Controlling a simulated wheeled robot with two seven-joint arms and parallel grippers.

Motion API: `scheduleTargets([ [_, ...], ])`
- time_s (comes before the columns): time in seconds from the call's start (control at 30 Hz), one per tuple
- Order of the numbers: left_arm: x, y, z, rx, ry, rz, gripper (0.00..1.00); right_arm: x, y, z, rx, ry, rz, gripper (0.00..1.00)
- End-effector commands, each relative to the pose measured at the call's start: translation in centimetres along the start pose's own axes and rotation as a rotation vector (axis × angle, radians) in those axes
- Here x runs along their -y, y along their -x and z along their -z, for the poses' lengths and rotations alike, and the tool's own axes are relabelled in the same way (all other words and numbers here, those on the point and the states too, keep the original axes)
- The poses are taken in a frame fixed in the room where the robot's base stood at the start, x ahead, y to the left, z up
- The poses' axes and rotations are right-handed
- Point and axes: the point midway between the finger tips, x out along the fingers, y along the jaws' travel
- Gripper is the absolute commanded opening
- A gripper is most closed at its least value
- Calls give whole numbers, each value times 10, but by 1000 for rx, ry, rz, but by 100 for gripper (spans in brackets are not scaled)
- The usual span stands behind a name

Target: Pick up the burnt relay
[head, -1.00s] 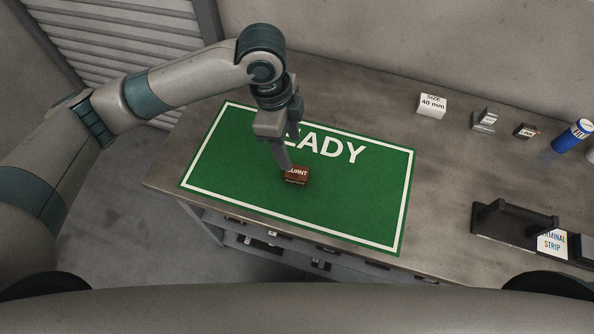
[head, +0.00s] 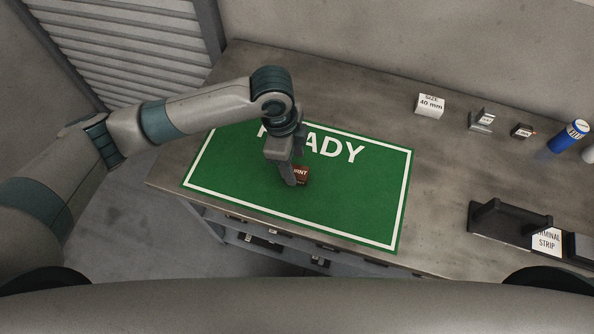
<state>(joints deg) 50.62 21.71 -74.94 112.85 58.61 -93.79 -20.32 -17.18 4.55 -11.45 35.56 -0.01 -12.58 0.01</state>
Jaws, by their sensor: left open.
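The burnt relay (head: 303,176) is a small brown block with white "BURNT" lettering, partly covered. It rests on the green READY mat (head: 350,205) on the bench. My left gripper (head: 291,180) points down at the relay, and its fingers hide the relay's left part. The left gripper is open; I cannot tell whether the relay sits between its fingers or just beside them. My right gripper is not in view.
A "SIZE 40 mm" card (head: 430,105), a small grey part (head: 482,121), a dark labelled block (head: 522,131) and a blue can (head: 569,136) stand at the back right. A black terminal strip holder (head: 505,222) lies at the right. The mat's right half is clear.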

Motion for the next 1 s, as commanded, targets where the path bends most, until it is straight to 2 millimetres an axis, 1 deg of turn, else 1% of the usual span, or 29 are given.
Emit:
scheduleTargets([
  [0.03, -2, -4, 0, 1, 3, -4, 53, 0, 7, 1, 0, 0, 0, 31],
  [0.1, -3, -13, 0, 1, 3, -4, 53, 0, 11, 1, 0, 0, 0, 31],
  [0.2, -2, -26, 0, 0, 2, -3, 53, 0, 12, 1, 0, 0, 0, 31],
  [0.3, -2, -33, 0, 0, 2, -1, 53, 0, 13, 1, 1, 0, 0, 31],
  [0.8, -2, -35, 0, 0, 1, 1, 53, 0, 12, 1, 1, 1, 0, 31],
  [0.87, -2, -35, 0, 0, 1, 1, 39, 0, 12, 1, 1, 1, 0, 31],
  [0.9, -2, -35, 0, 0, 1, 1, 29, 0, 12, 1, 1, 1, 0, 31],
  [1.0, -2, -35, 0, 0, 1, 1, 9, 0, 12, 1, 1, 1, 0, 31],
])
